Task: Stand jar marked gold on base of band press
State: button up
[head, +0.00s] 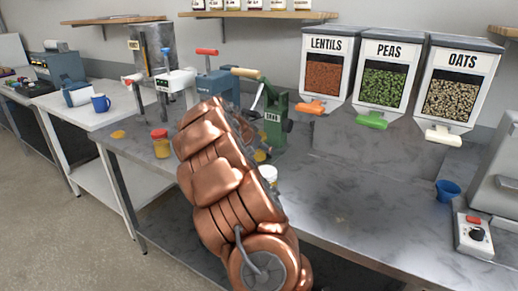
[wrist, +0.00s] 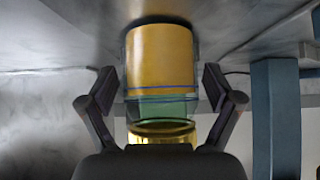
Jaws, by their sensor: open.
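In the wrist view a clear jar (wrist: 162,105) with orange-yellow contents and a gold lid (wrist: 162,137) is between the fingers of my gripper (wrist: 162,100). The fingers are open, one on each side, with visible gaps to the glass. The jar appears upside down in this view, its base against the grey worktop. In the head view my copper arm hides the gripper and this jar. Three presses stand at the back: a white one (head: 176,91), a blue one (head: 215,86) and a green one (head: 274,125). I cannot read for sure which is the band press.
A red-lidded jar (head: 161,144) stands left of my arm and a white-lidded jar (head: 268,174) right of it. Lentils (head: 324,72), peas (head: 385,80) and oats (head: 455,90) dispensers stand at the back right. The worktop (head: 360,215) before them is mostly clear.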

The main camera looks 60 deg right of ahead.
jog(key=b+v, duration=0.1)
jog(key=v, duration=1.1)
jog(key=shift+b, duration=0.4)
jog(key=shift+a, duration=0.1)
jog(key=s+a+f+n+y, duration=0.2)
jog(key=s+a+n, duration=0.1)
jog(key=a, duration=0.7)
jog(key=s+a+f+n+y, duration=0.2)
jog(key=s+a+n, duration=0.1)
jog(key=a, duration=0.7)
jog(key=s+a+f+n+y, duration=0.15)
jog(key=s+a, duration=0.25)
jog(key=a, duration=0.6)
jog(key=s+a+f+n+g+y, duration=0.1)
jog(key=s+a+f+n+y, duration=0.1)
jog(key=s+a+n, duration=0.3)
jog(key=s+a+f+n+g+y, duration=0.1)
jog(key=s+a+f+n, duration=0.3)
jog(key=s+a, duration=0.6)
jog(key=a+n, duration=0.1)
jog(key=a, duration=0.2)
jog(key=shift+s+y, duration=0.35)
